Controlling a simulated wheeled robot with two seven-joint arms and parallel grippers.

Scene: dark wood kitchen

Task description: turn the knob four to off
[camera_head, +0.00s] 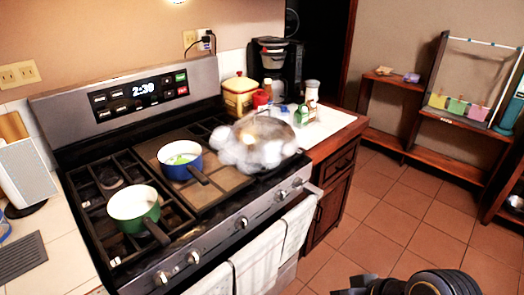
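The stove's sloping front panel carries a row of several silver knobs. The two at the near left are a first knob (161,278) and a second knob (193,257). A middle knob (242,222) follows, then a fourth knob from the left (282,195) and one at the far right end (297,183). Their settings are too small to read. Dark parts of my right arm, with what may be its gripper (362,286), show at the bottom edge, right of the stove and apart from the knobs. Its fingers are not clear. My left gripper is not in view.
A pan (262,128) at the stove's right is wrapped in white steam. A blue pot (180,160) and a green pot (134,206) stand on the stove, handles toward the front. Towels (258,262) hang below the knobs. The tiled floor (385,215) at right is clear.

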